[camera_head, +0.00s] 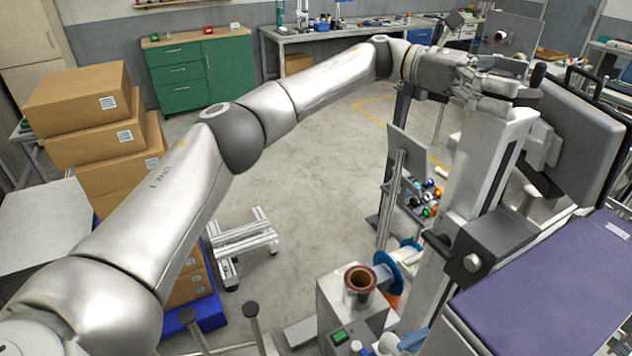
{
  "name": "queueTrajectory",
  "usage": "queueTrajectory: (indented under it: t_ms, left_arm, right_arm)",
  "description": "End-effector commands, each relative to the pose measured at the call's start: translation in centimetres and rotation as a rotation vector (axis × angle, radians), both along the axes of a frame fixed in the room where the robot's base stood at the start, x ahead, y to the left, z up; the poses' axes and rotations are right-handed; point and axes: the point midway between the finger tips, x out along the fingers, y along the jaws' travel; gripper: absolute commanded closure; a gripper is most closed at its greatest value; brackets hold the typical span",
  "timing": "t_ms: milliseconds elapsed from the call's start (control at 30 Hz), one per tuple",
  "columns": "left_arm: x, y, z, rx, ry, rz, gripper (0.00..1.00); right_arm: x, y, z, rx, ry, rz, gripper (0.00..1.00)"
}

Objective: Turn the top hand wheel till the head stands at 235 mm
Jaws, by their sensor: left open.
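A pale grey upright column (478,165) stands right of centre. The hand wheel at its top is largely hidden by my gripper; a dark handle knob (538,73) shows just right of the fingers. My left gripper (505,80) is at the column top, its open fingers at the wheel; I cannot tell whether they touch it. The head, a dark grey block with a light round knob (478,256), sits low on the column. No readable height scale shows. My right gripper is not in view.
A purple-topped bench (552,290) lies right of the column, below a large grey panel (570,125). A reddish-brown reel (359,282) and blue spool stand at the column's foot. Stacked cartons (85,100) are at left. The middle floor (320,170) is clear.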

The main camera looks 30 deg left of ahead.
Motion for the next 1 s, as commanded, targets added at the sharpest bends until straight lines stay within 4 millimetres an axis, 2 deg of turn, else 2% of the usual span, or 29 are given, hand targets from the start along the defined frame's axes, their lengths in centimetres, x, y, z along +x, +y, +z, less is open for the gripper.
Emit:
queueTrajectory:
  t_ms: [467, 1000]
  left_arm:
    - [-0.1, 0.1, 0.0, 0.002, -0.003, 0.194, 0.02]
    - [-0.1, 0.0, 0.2, 0.002, -0.001, 0.465, 0.02]
  right_arm:
    - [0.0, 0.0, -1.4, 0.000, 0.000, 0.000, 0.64]
    - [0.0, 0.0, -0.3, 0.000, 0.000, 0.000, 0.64]
